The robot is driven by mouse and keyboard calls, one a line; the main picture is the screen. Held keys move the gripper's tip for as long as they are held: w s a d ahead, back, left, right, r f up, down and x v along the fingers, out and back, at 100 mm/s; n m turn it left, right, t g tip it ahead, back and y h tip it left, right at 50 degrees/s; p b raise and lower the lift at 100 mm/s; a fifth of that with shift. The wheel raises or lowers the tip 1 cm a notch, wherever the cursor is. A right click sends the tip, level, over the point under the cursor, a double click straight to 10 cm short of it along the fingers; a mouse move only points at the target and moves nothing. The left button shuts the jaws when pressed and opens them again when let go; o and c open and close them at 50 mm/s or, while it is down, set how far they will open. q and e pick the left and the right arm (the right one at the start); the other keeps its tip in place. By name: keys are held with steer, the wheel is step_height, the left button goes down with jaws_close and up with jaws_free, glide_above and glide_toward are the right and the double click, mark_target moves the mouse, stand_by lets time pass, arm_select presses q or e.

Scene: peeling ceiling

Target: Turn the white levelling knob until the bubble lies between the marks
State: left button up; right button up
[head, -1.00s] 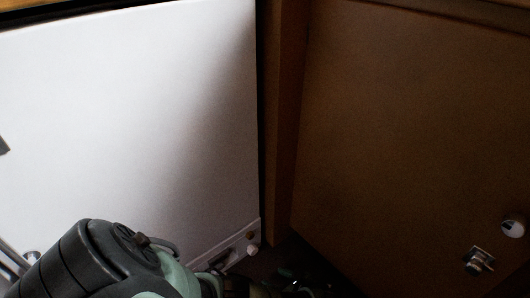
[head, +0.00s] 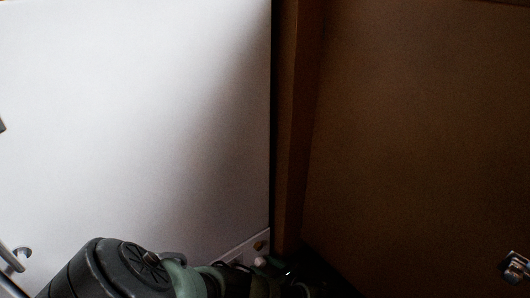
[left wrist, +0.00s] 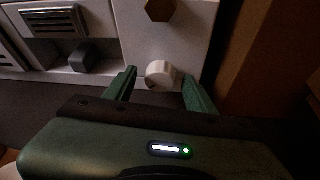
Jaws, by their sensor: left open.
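The white levelling knob (left wrist: 160,74) is a short round knob low on a pale panel, below a brass hex bolt (left wrist: 160,9). In the head view the knob (head: 261,262) is small, near the panel's lower right corner. My left gripper (left wrist: 159,78) is open, with one green finger on each side of the knob. I cannot tell whether either finger touches it. In the head view my left arm crosses the bottom, and its fingers are dark and hard to make out. I see no bubble or marks in either view. My right gripper is not in view.
A large white panel (head: 130,110) stands at left, with a brown wooden panel (head: 420,140) close on the right. Left of the knob are a slatted vent (left wrist: 50,21) and a dark block-like knob (left wrist: 82,58). A metal fitting (head: 515,267) sits on the brown panel.

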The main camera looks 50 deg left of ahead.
arm_select(q)
steer(key=shift+c, duration=0.2)
jaws_close()
